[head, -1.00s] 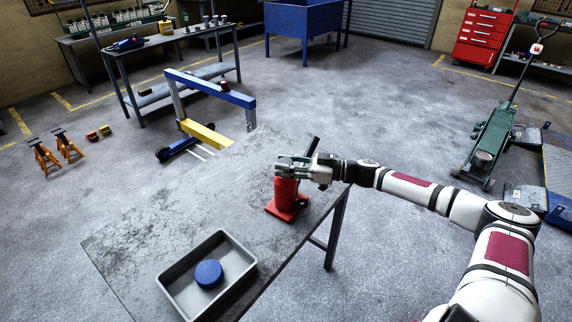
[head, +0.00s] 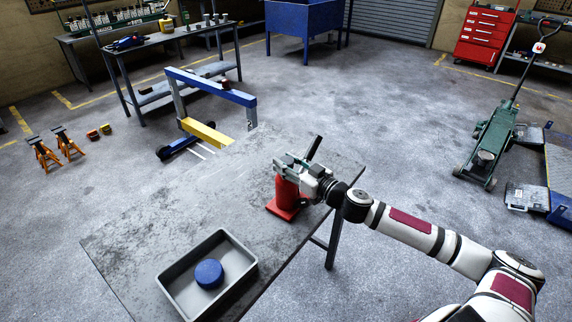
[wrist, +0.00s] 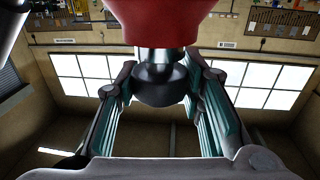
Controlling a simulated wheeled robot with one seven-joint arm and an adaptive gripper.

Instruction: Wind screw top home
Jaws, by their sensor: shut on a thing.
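A red bottle jack (head: 284,206) stands upright on the grey table near its right edge. My gripper (head: 287,165) is at the top of the jack. In the wrist view the jack's red body (wrist: 165,18) fills the top of the picture, and the dark rounded screw top (wrist: 160,86) sits between the two fingers of my gripper (wrist: 160,95). The gripper is shut on the screw top. In the head view my gripper hides the screw top. How far the screw top is wound cannot be told.
A grey tray (head: 243,285) with a round blue object (head: 208,273) inside lies at the table's near end. The rest of the tabletop (head: 190,208) is bare. A dark bar (head: 314,147) sticks up just behind my gripper. A green trolley jack (head: 486,150) stands on the floor at right.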

